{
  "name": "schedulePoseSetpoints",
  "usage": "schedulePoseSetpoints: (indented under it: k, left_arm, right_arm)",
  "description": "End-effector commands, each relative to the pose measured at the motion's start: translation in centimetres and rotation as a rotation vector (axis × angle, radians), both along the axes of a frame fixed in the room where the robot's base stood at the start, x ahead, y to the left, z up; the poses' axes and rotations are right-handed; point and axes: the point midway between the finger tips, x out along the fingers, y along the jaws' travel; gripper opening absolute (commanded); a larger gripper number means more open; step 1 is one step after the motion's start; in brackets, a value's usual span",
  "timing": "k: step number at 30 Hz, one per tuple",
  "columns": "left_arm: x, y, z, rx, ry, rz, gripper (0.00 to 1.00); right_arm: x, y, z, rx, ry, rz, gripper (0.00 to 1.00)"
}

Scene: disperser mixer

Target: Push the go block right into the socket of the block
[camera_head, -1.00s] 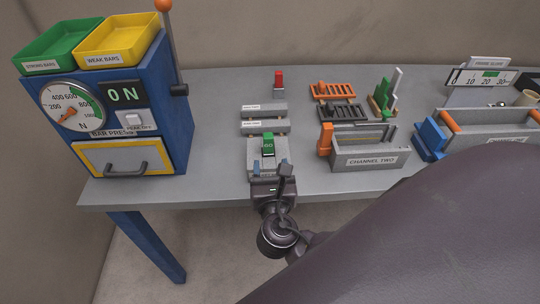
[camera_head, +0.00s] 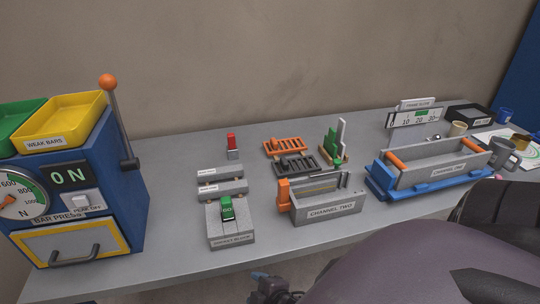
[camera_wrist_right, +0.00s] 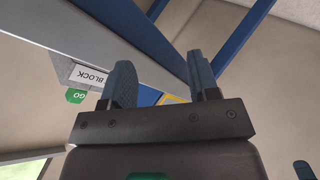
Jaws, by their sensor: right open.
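The go block (camera_head: 227,209) is green with a "GO" label. It stands at the back middle of the grey block (camera_head: 231,240) with a white label on its front, near the table's front edge. I cannot tell how deep it sits in the socket. In the right wrist view the go block (camera_wrist_right: 76,96) shows at the left beside the label of the grey block (camera_wrist_right: 88,76). My right gripper (camera_head: 268,282) is in front of the table edge, apart from both. Its two fingers (camera_wrist_right: 162,82) are apart with nothing between them. My left gripper is not in view.
The blue bar press (camera_head: 110,185) stands to the left. Two grey bars (camera_head: 222,187) lie behind the grey block. The channel two holder (camera_head: 330,208) stands to its right, with orange and dark racks (camera_head: 285,146) behind. The table's front strip (camera_head: 190,268) is clear.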

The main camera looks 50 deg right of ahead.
Motion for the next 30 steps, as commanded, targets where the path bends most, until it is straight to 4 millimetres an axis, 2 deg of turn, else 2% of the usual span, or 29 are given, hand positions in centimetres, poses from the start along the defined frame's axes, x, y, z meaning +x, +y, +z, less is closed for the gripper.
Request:
schedulePoseSetpoints:
  k: [3,6,10,14,30]
  left_arm:
    - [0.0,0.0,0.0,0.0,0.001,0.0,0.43]
    - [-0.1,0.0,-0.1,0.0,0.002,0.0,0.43]
    - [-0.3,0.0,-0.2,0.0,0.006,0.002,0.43]
    - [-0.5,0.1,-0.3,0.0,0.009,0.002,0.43]
    - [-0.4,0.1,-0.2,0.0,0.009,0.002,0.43]
  right_arm:
    - [-1.5,-0.5,-1.1,0.309,-0.02,-0.15,0.55]
    - [-2.4,-0.8,-1.5,0.516,-0.04,-0.257,0.55]
    - [-3.0,-1.1,-1.7,0.672,-0.057,-0.342,0.55]
    - [-3.2,-1.2,-1.8,0.722,-0.063,-0.367,0.55]
    - [-3.1,-1.2,-1.8,0.719,-0.063,-0.365,0.55]
